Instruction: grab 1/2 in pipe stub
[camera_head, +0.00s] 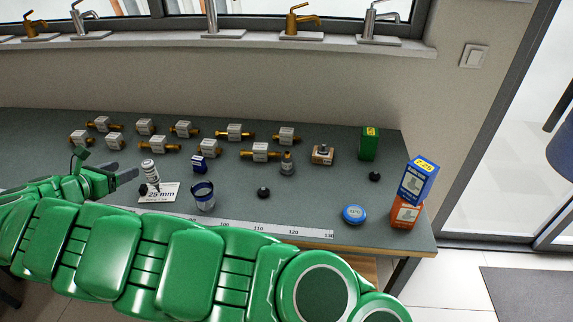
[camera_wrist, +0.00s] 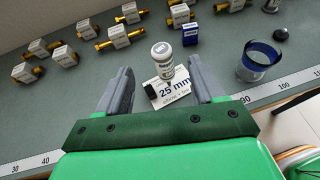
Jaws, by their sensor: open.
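Several short brass pipe pieces with white label blocks stand in two loose rows on the grey-green bench, among them a brass pipe piece (camera_head: 234,132) at the back and another (camera_head: 261,152) in front. The label print is too small to tell which is the 1/2 in pipe stub. In the wrist view a labelled brass piece (camera_wrist: 119,37) lies beyond my fingers. My gripper (camera_head: 122,178) is open at the left of the bench. In the wrist view my gripper (camera_wrist: 158,72) has its fingers apart, with a white-capped bottle (camera_wrist: 162,60) showing between them; contact cannot be told.
A 25 mm card (camera_head: 168,193) lies by the bottle. A blue-banded clear cup (camera_head: 203,197) stands right of it. A measuring strip (camera_head: 290,231) runs along the front edge. A blue tin (camera_head: 354,214), stacked boxes (camera_head: 406,212) and a green box (camera_head: 369,144) stand right.

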